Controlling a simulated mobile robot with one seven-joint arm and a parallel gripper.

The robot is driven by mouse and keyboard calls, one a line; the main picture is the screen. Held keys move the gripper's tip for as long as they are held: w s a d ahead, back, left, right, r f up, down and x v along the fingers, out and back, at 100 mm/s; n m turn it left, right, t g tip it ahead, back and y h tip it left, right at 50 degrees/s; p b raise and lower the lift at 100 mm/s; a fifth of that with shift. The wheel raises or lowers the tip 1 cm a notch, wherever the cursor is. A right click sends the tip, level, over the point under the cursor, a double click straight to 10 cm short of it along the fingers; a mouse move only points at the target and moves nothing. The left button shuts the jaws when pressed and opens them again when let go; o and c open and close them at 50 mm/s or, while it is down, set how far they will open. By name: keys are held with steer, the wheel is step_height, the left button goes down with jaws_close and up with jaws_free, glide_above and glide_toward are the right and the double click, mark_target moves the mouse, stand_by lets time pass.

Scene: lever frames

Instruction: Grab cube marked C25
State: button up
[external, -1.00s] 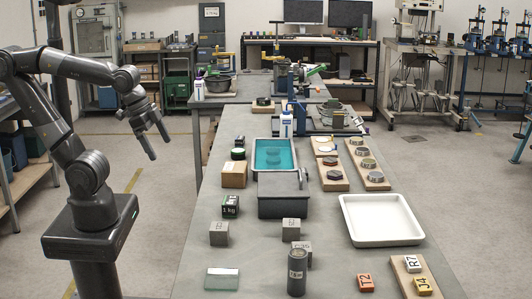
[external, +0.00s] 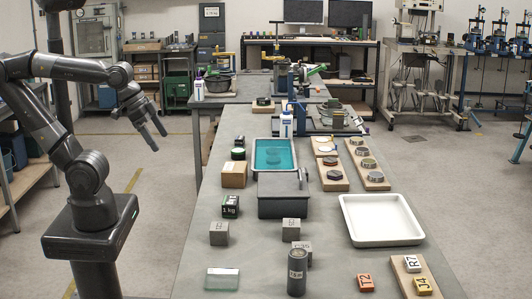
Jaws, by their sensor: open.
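Three grey cubes with small markings stand on the near part of the long bench: a left cube (external: 219,233), a middle cube (external: 291,229) and a third cube (external: 307,246) partly hidden behind a dark grey cylinder (external: 297,273). The markings are too small to read, so I cannot tell which cube is C25. My gripper (external: 159,142) is open and empty, its fingers spread and pointing down to the right. It is in the air left of the bench, apart from all the cubes.
A dark lidded box (external: 284,197) stands behind the cubes, with a black 1 kg block (external: 230,206) to its left. A white tray (external: 380,239) lies to the right. A glass block (external: 222,279) and orange tiles (external: 365,282) are near the front.

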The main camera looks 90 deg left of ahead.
stand_by(0.4)
steer(key=c, duration=0.6)
steer(key=shift+c, duration=0.2)
steer(key=g, duration=0.1)
glide_above(290, 223)
steer(key=s, duration=0.4)
step_height(290, 223, down, 12)
steer(key=shift+m, duration=0.4)
steer(key=x, duration=0.6)
steer(key=shift+w+d, duration=0.1)
steer(key=shift+w, duration=0.05)
steer(key=shift+a+x, duration=0.2)
steer(key=shift+x, duration=2.4)
